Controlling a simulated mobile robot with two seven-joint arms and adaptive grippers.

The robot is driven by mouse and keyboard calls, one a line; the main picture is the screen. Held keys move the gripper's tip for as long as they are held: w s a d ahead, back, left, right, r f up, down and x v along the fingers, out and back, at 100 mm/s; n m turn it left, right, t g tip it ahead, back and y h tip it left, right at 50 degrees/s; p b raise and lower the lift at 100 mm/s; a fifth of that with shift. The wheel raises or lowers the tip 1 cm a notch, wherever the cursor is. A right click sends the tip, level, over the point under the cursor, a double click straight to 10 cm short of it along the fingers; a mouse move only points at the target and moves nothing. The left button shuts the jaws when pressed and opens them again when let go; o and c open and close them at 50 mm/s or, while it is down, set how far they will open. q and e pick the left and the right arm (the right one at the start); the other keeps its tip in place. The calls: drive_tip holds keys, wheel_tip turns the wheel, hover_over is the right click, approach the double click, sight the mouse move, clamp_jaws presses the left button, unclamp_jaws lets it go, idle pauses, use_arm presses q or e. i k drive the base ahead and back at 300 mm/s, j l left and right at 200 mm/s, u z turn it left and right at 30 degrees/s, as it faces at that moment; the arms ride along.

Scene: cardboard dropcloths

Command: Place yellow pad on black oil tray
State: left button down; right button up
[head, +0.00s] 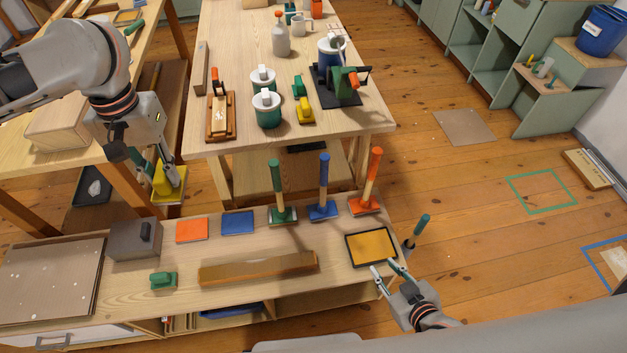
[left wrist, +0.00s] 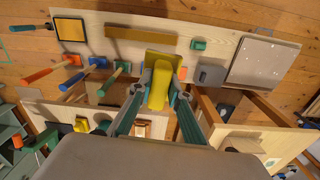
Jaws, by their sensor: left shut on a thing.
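My right gripper (head: 386,272) is open and empty beside the tray's near edge.
The bench holds a green pad (head: 163,280), a wooden bar (head: 258,267), a grey box (head: 134,240), orange (head: 192,230) and blue (head: 238,222) squares, and three upright-handled tools, the orange one (head: 366,205) just behind the tray. A crowded table (head: 350,125) stands behind.

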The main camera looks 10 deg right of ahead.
sight(371, 246)
drive_tip(key=l+z, duration=0.15)
drive_tip(key=z, duration=0.35)
drive_tip(key=l+z, duration=0.1)
drive_tip(key=z, duration=0.35)
drive_tip(key=i+l, duration=0.2)
drive_tip(key=l, duration=0.15)
